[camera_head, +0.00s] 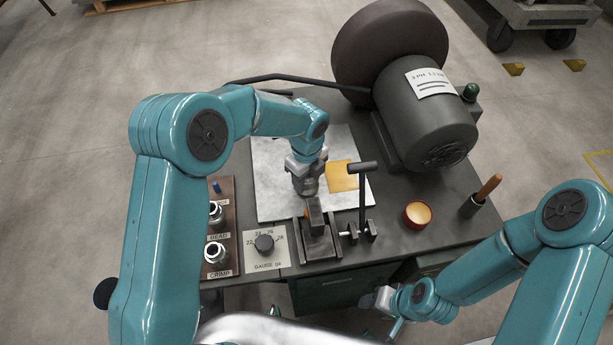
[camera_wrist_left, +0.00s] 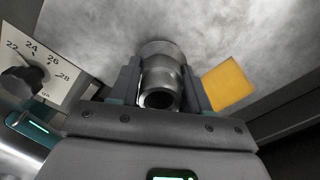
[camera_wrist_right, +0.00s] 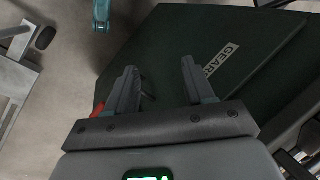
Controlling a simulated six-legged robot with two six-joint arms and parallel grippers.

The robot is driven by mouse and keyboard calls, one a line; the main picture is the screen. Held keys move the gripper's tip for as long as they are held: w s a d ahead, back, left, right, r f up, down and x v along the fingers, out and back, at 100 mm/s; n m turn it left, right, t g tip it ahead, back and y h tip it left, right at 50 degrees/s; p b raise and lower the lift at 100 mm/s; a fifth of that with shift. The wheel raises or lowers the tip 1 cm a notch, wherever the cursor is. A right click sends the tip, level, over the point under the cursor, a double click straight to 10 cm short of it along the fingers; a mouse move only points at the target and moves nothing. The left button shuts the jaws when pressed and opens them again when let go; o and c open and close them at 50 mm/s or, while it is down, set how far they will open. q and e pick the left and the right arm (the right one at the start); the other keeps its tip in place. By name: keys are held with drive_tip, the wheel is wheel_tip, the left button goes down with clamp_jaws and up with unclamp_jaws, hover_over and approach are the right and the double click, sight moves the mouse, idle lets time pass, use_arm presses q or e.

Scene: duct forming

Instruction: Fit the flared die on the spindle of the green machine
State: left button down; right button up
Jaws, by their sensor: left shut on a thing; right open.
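My left gripper (camera_head: 305,172) is shut on a grey metal die (camera_wrist_left: 162,80). The die has a wide collar at its far end and a round bore facing the wrist camera. In the head view the gripper is above the front edge of the white sheet, just behind a dark block (camera_head: 318,240) on the bench. I cannot make out the spindle, or whether the die touches anything. My right gripper (camera_wrist_right: 160,85) is open and empty, low in front of the bench. Its wrist view shows a dark green panel (camera_wrist_right: 205,35) with lettering beyond the fingers.
A rack (camera_head: 221,232) labelled BEAD and CRIMP holds two metal dies. Beside it is a gauge dial (camera_head: 264,243). A T-handled lever (camera_head: 362,185), an orange tin (camera_head: 417,214) and a wooden-handled tool (camera_head: 484,192) stand to the right. A large motor (camera_head: 428,120) stands behind.

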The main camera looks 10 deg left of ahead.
use_arm(q)
drive_tip(key=shift+f, duration=0.25)
drive_tip(key=shift+c, duration=2.2)
unclamp_jaws()
wheel_tip(320, 180, up, 16)
drive_tip(key=shift+r, duration=0.2)
